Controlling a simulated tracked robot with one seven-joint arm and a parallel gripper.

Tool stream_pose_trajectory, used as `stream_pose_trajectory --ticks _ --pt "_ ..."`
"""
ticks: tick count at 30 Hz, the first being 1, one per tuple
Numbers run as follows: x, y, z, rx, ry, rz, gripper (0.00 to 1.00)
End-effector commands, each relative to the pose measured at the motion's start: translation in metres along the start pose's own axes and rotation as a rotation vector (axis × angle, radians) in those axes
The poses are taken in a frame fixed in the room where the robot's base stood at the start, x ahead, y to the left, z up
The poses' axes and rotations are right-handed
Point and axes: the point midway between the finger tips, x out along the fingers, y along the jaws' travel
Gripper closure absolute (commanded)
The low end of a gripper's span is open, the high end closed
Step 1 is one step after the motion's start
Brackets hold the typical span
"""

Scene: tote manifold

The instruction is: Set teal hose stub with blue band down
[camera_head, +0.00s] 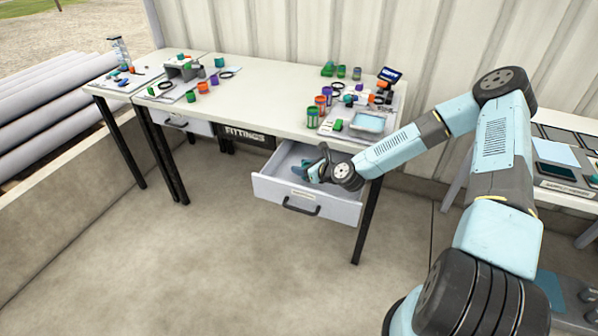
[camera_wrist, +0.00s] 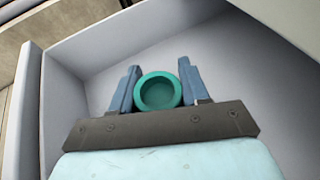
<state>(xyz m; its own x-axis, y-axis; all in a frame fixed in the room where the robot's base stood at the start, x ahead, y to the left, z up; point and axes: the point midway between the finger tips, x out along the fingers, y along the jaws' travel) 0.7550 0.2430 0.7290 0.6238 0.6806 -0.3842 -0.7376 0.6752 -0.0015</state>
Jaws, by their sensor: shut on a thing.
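The teal hose stub (camera_wrist: 159,92) is a short round tube, seen end-on in the wrist view between the two blue fingers of my gripper (camera_wrist: 160,88). The fingers are shut on its sides. Its blue band does not show in this view. The gripper is inside the open grey drawer (camera_wrist: 62,85), with the drawer's walls around it. In the head view my gripper (camera_head: 310,170) reaches into the open drawer (camera_head: 322,209) under the table's right end. The stub is hard to make out there. I cannot tell whether the stub touches the drawer floor.
The white table (camera_head: 262,98) above the drawer carries several coloured tubes and a light blue tray (camera_head: 369,123) near its right end. A second closed drawer (camera_head: 186,124) is at the left. The drawer floor around my gripper looks bare. Another bench stands at the right.

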Motion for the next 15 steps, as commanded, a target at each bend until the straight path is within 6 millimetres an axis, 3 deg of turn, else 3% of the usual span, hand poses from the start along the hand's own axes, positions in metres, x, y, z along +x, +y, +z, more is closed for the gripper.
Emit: stream_pose_trajectory --ticks 4,14,15 --pt "0.007 0.0 -0.016 0.001 0.0 0.0 0.85" --pt "0.007 0.0 -0.019 0.001 0.0 0.0 0.85" --pt "0.008 0.001 -0.019 0.001 0.0 0.0 0.53"
